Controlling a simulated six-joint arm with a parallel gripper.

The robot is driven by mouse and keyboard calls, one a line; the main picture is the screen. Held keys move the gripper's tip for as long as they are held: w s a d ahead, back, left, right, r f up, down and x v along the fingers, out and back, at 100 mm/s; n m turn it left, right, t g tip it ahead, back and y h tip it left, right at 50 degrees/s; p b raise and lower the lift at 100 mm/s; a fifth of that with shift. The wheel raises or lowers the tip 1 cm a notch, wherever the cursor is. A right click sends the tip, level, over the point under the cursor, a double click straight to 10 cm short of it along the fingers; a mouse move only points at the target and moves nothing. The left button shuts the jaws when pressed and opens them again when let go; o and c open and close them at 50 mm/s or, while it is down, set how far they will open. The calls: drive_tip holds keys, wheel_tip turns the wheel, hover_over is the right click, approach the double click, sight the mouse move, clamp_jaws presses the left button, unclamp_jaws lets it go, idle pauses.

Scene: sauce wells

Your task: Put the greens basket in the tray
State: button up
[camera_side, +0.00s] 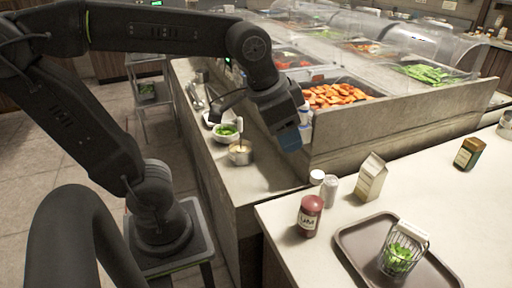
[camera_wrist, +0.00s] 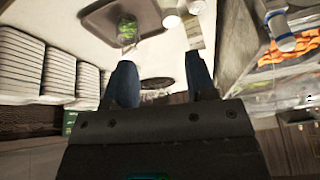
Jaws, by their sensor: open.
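The greens basket (camera_side: 397,262) is a small wire basket with green leaves inside, and a white piece shows at its upper rim. It rests within the brown tray (camera_side: 350,241) on the right counter, in the side view. The wrist view shows the greens basket (camera_wrist: 128,28) over the tray (camera_wrist: 97,20) at the top. My gripper (camera_side: 291,140) is over the counter edge near the food wells, well away from the basket, up and left of it. In the wrist view my gripper (camera_wrist: 160,84) is open, with nothing between its blue fingers.
Bowls (camera_side: 226,132) sit on the left ledge. Clear food covers rise behind.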

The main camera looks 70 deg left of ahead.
drive_tip(key=s+a+f+n+t, duration=0.1)
drive_tip(key=s+f+n, duration=0.1)
drive_tip(key=s, duration=0.3)
drive_tip(key=shift+s+a+f, duration=0.15)
drive_tip(key=shift+a+f, duration=0.2)
drive_tip(key=shift+f, duration=0.45)
